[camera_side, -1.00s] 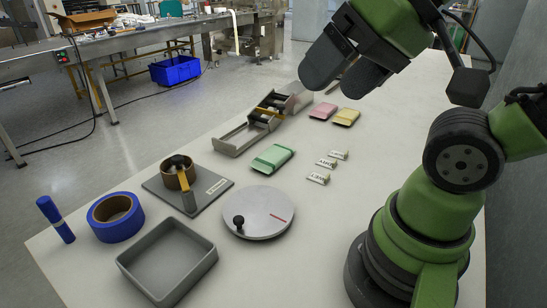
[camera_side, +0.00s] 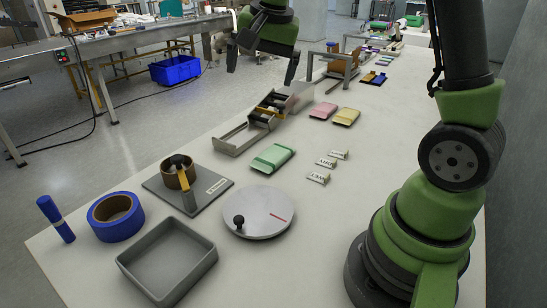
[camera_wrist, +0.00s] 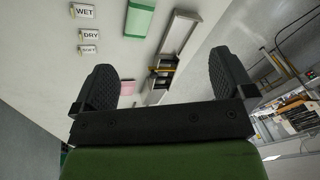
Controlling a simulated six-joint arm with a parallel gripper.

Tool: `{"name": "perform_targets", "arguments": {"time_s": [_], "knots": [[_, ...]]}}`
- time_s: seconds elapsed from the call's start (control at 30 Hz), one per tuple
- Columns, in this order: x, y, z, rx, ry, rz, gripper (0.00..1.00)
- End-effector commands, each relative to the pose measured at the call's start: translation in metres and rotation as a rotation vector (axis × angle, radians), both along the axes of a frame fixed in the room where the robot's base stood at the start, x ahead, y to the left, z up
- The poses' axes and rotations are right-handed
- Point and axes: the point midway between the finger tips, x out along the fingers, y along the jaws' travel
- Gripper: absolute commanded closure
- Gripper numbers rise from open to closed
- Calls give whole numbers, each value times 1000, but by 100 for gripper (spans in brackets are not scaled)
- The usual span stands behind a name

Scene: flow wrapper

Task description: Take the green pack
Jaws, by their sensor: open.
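The green pack (camera_side: 272,158) lies flat on the white table, beside the grey wrapper fixture (camera_side: 258,122). It also shows at the top of the wrist view (camera_wrist: 139,18). My gripper (camera_side: 262,66) is open and empty, in the air above the fixture and well clear of the pack in the side view. In the wrist view its two dark fingers (camera_wrist: 160,88) are wide apart with nothing between them.
A pink pack (camera_side: 323,111) and a yellow pack (camera_side: 346,117) lie farther back. Three small labels (camera_side: 327,163) sit right of the green pack. A round turntable (camera_side: 259,213), a grey tray (camera_side: 124,263), a tape holder (camera_side: 214,186) and blue tape (camera_side: 137,222) stand in front.

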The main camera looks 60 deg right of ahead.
Motion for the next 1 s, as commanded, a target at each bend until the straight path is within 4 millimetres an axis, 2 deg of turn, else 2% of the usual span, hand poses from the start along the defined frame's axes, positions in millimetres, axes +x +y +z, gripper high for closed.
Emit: {"name": "perform_targets", "arguments": {"time_s": [0.03,0.1,0.2,0.3,0.4,0.5,0.8,1.0], "knots": [[14,-14,-20,6,39,-63,0],[28,-32,-44,9,81,-151,0],[43,-58,-82,10,133,-271,0],[50,-78,-118,9,177,-373,0],[52,-92,-145,7,207,-447,0],[52,-100,-161,5,222,-490,0],[51,-107,-204,3,232,-509,0],[50,-108,-220,4,231,-507,0]]}}
